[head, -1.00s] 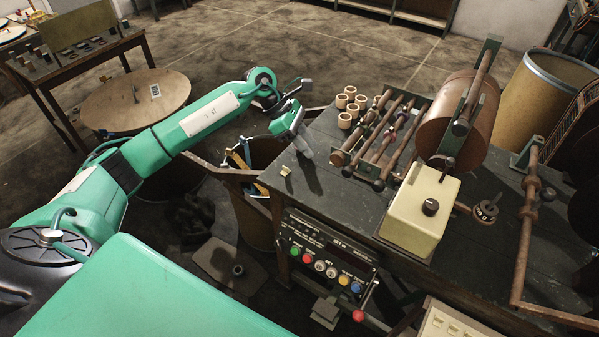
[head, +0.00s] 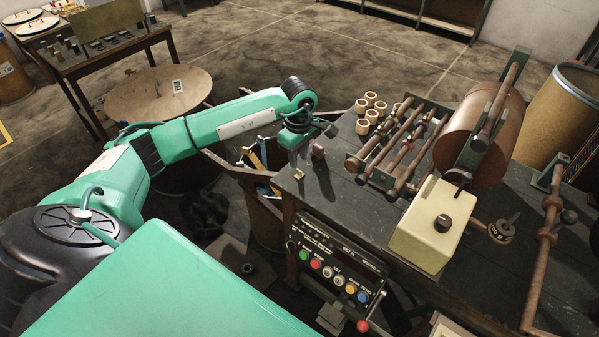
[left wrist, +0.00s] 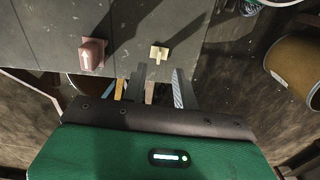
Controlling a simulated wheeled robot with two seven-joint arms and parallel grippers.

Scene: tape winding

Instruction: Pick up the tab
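A small cream tab (head: 298,174) lies on the dark bench top near its left corner. In the left wrist view the tab (left wrist: 159,53) sits just beyond my left fingertips, roughly in line with the gap between them. My left gripper (left wrist: 160,82) is open and empty, its two fingers apart. In the head view my left gripper (head: 293,158) hangs near the bench's left edge, close to the tab; its fingers are hard to make out there. My right gripper is not in view.
A reddish-brown block (head: 318,151) stands on the bench beside the tab. Several tape rolls (head: 367,112), a rack of rods (head: 400,145) and a cream machine box (head: 428,222) are further right. A bin (head: 262,215) with tools stands below the bench's left edge.

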